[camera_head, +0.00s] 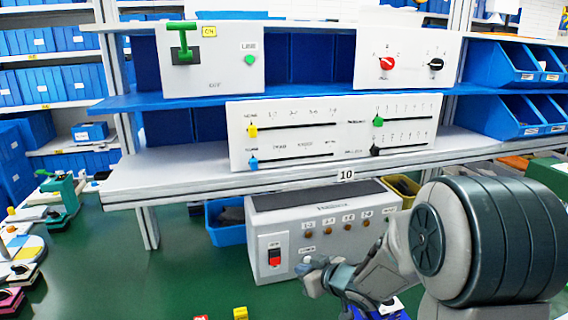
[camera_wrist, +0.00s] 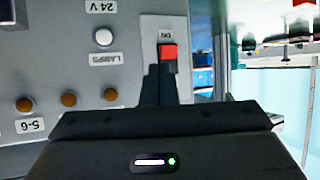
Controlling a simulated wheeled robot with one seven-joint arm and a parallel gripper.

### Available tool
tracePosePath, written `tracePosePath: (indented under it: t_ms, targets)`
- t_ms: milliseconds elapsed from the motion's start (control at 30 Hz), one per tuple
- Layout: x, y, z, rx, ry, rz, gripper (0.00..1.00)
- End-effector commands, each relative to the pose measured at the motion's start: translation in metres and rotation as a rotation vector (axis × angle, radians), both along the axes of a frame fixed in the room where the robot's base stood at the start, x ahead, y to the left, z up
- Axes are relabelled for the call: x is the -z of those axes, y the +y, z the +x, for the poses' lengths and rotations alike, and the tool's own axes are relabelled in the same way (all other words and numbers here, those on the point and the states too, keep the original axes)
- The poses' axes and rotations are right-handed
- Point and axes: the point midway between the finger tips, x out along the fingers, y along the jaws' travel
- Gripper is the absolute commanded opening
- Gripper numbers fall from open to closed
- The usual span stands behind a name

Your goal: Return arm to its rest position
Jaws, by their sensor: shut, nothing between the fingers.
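My gripper (camera_head: 308,272) is in front of the lower part of the grey control box (camera_head: 262,217), right of its red and black switch (camera_head: 274,256). In the wrist view, my gripper's dark fingers (camera_wrist: 159,80) are together with nothing between them. The wrist view shows the box upside down, with the red switch (camera_wrist: 168,52) just beyond the fingertips. Whether the fingertips touch the box cannot be told. My arm covers the box's lower right part in the head view.
A slider panel (camera_head: 335,132) stands on the bench shelf above the box. A panel with red and black rotary knobs (camera_head: 408,58) and a panel with a green lever (camera_head: 210,58) stand higher. A blue bin (camera_head: 226,235) is left of the box.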

Motion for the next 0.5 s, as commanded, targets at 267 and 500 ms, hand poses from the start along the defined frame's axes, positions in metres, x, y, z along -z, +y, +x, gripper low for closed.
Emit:
tracePosePath:
  t_ms: [267, 500]
  targets:
    - [-0.051, -0.084, -0.027, 0.381, 0.105, -0.247, 0.0]
    - [-0.077, -0.125, -0.103, 0.603, 0.344, -0.323, 0.0]
